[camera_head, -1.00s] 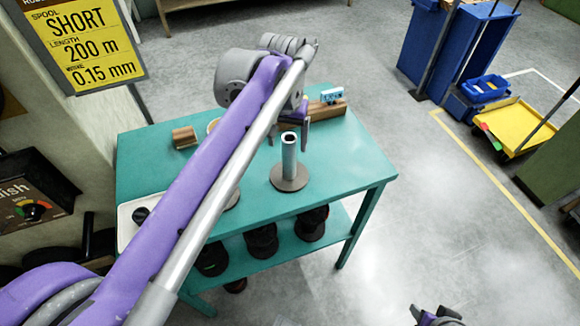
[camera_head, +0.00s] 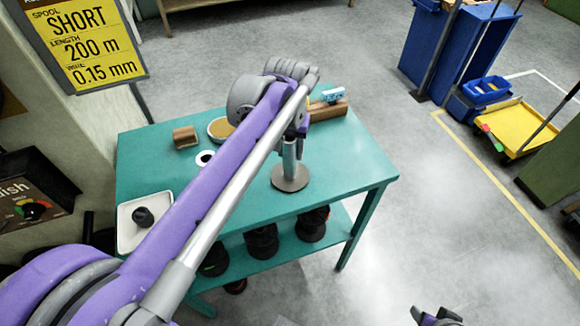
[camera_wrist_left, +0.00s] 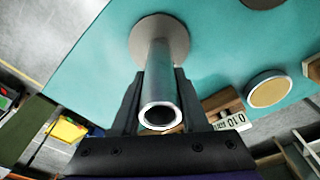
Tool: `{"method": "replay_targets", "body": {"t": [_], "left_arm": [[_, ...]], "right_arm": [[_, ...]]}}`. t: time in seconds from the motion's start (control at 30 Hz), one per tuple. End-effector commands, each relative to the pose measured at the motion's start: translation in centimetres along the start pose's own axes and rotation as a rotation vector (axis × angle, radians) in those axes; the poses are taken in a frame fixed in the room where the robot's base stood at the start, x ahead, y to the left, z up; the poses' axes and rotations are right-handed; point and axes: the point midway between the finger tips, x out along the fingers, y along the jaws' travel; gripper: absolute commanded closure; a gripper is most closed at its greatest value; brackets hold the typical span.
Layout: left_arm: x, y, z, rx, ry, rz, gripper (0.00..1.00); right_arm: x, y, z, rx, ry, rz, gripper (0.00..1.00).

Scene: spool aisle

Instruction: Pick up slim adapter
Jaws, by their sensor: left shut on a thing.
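The slim adapter appears to be the grey hollow tube (camera_head: 289,160) standing upright on a round grey disc (camera_head: 290,180) on the teal table. I cannot tell whether tube and disc are one piece. In the left wrist view the tube (camera_wrist_left: 160,82) lies between the two dark fingers, its open end towards the camera and the disc (camera_wrist_left: 160,38) beyond. My left gripper (camera_head: 291,143) is shut on the tube near its upper part; it also shows in the left wrist view (camera_wrist_left: 157,74). My right gripper (camera_head: 437,316) is partly in view at the bottom edge, away from the table.
Dark spools (camera_head: 262,240) sit on the lower shelf.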

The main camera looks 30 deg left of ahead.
Motion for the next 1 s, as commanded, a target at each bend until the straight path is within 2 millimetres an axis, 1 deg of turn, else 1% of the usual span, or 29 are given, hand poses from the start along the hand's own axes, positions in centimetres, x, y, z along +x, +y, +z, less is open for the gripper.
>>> {"method": "replay_targets", "body": {"t": [0.03,0.1,0.47,0.57,0.67,0.9,1.0], "left_arm": [[0.0,0.0,0.0,0.0,0.0,0.0,0.89],[0.0,0.0,0.0,0.0,0.0,0.0,1.0],[-0.1,0.0,0.0,0.0,0.0,0.0,1.0],[-0.5,0.0,-0.1,0.0,0.0,0.0,1.0],[-1.8,0.0,-0.2,0.0,0.0,0.0,1.0],[-6.7,0.0,-0.8,-0.001,0.0,0.0,1.0],[-8.3,0.0,-1.0,-0.001,0.0,0.0,1.0]], "right_arm": [[0.0,0.0,0.0,0.0,0.0,0.0,0.5],[0.0,0.0,0.0,0.0,0.0,0.0,0.5],[0.0,0.0,0.0,0.0,0.0,0.0,0.5],[-0.1,0.0,0.0,0.0,0.0,0.0,0.5],[-0.2,0.0,-0.1,0.0,0.001,0.0,0.5],[-0.7,0.0,-0.5,0.0,0.003,0.0,0.5],[-0.8,0.0,-0.6,0.0,0.004,0.0,0.5]]}}
